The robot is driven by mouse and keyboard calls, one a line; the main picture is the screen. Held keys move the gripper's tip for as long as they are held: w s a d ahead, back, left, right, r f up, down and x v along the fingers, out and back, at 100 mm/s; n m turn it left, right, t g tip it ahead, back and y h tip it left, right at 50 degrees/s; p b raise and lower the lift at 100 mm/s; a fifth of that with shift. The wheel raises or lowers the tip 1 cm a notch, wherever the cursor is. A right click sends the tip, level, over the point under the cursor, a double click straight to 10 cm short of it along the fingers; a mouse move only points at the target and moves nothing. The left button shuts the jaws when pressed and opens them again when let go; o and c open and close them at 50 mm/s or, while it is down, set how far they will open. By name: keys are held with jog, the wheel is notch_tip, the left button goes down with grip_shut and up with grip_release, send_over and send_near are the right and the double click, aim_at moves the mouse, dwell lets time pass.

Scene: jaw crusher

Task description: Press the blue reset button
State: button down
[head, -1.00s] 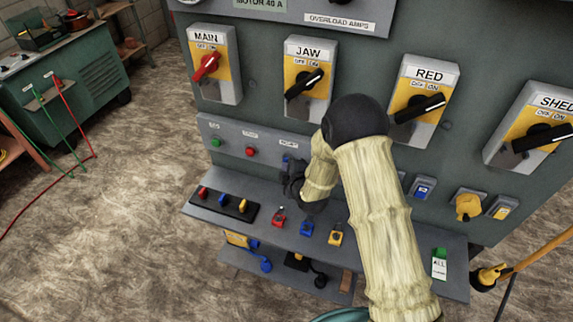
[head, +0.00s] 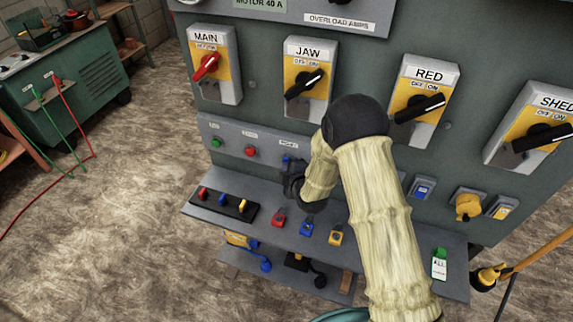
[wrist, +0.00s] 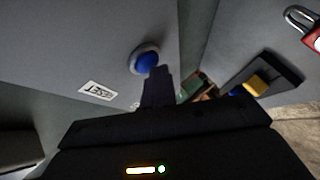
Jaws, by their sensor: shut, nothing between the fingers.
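The blue reset button (wrist: 147,61) sits in a pale round collar on the grey panel in the wrist view, with a small white label beside it. In the head view the blue button (head: 286,159) shows at the right of the button row, partly hidden by my gripper. My gripper (wrist: 159,72) is shut and empty. Its fingertips appear right at the lower edge of the button in the wrist view; I cannot tell whether they touch it. In the head view my gripper (head: 288,173) is just below and in front of the button.
A green button (head: 216,142) and a red button (head: 250,151) are to the left on the same strip. Below, the shelf holds a black rack (head: 223,204) and red (head: 279,219), blue (head: 307,228) and yellow (head: 336,236) padlocks. Rotary switches (head: 307,82) are above.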

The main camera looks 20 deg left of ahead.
jog(key=shift+w+d+r+b, duration=0.1)
jog(key=shift+w+r+b, duration=0.1)
jog(key=shift+w+b, duration=0.25)
dwell(0.7)
jog(key=shift+s, duration=0.1)
dwell(0.3)
jog(key=s+b, duration=0.1)
jog(key=s, duration=0.5)
jog(key=shift+s+a+f+b, duration=0.15)
jog(key=shift+a+f+b, duration=0.05)
jog(key=shift+a+b, duration=0.1)
dwell(0.5)
